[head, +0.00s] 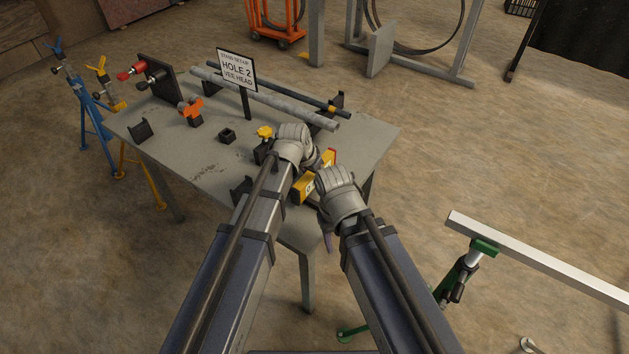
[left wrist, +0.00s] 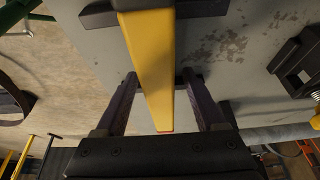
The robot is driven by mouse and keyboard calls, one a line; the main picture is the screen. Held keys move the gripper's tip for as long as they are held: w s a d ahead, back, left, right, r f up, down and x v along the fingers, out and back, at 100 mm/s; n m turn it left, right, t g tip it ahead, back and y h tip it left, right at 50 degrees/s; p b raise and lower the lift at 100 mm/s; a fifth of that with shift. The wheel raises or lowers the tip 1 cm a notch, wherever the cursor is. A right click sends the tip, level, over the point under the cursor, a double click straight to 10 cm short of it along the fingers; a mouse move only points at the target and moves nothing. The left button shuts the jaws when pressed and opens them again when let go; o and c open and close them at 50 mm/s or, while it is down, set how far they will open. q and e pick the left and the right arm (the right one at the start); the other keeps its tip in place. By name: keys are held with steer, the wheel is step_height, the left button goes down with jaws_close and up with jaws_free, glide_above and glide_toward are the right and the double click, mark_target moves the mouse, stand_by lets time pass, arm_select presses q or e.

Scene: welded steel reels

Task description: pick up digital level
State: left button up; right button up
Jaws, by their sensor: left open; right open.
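The digital level (head: 304,191) is a yellow bar near the right front part of the grey steel table (head: 205,160). My arms hide its middle in the head view. In the left wrist view, the level (left wrist: 148,60) runs lengthwise between the two open fingers of my left gripper (left wrist: 158,76), with a gap on each side. A dark support (left wrist: 100,14) shows beside its near part. My left gripper's fingers are mostly hidden behind its wrist in the head view. My right gripper (head: 327,241) is open and empty, beside the table's right front edge.
A yellow-knobbed block (head: 264,133) sits left of my left wrist. A green stand (head: 470,262) holds a metal beam at the right.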

arm_select(q)
steer(key=shift+r, duration=0.1)
jaws_close()
stand_by(0.4)
